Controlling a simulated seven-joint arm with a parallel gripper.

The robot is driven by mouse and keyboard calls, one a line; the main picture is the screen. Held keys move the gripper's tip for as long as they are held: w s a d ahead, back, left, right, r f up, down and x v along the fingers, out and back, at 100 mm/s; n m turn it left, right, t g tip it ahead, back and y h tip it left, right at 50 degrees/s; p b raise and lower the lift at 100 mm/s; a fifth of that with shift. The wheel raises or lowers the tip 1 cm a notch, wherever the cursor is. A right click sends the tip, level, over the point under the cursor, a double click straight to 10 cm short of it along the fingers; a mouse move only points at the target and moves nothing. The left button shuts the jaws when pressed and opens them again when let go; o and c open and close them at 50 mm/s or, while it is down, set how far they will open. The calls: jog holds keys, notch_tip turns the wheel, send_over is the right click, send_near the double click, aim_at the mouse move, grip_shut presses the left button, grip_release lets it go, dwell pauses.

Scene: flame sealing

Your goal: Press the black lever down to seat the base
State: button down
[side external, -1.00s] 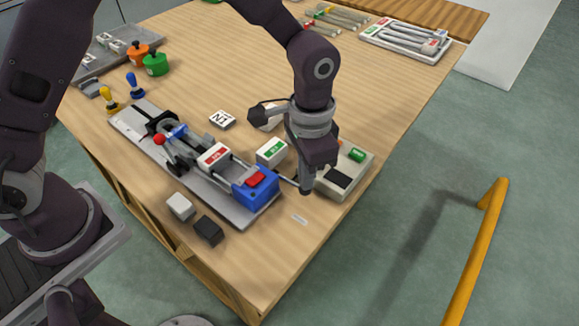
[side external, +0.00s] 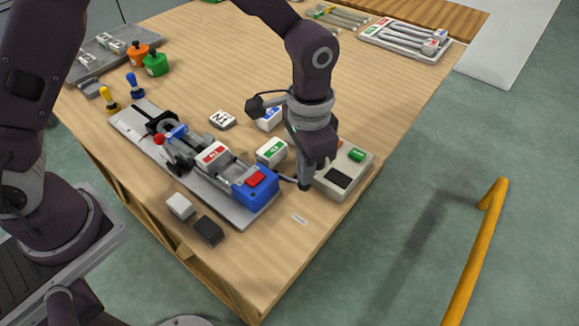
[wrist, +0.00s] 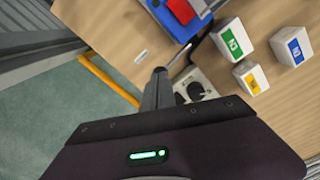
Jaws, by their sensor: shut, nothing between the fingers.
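The sealing rig sits on a grey base plate (side external: 232,212), with a blue block (side external: 262,193) carrying a red top piece (side external: 256,179) at its near right end. A thin dark lever (side external: 287,180) sticks out from the blue block toward my gripper (side external: 304,186). In the wrist view the lever (wrist: 181,58) runs from the blue block (wrist: 180,22) to beside my fingertips (wrist: 159,73). My gripper is shut, empty and pointing down at the lever's outer end. Whether it touches the lever I cannot tell.
A grey box with a green button (side external: 356,155) stands just right of my gripper. White blocks with green (side external: 271,151) and blue (side external: 269,119) labels stand behind the rig. A white cube (side external: 180,206) and a black cube (side external: 208,230) lie in front. The table's right corner is clear.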

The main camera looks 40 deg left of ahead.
notch_tip(320, 180, up, 7)
jog(key=a, duration=0.1)
dwell(0.7)
jog(key=shift+a, duration=0.1)
jog(key=s+a+r+n+t, duration=0.3)
jog(key=s+a+r, duration=0.4)
jog(key=a+r, duration=0.3)
jog(key=s+a+r+n+t, duration=0.1)
jog(key=s+a, duration=0.2)
jog(key=s, duration=0.3)
jog(key=s+a+r+n+t, duration=0.1)
jog(key=s+a+n, duration=0.1)
jog(key=s, duration=0.5)
jog(key=shift+s+a+t, duration=0.15)
jog(key=shift+a+t, duration=0.15)
jog(key=shift+a, duration=0.35)
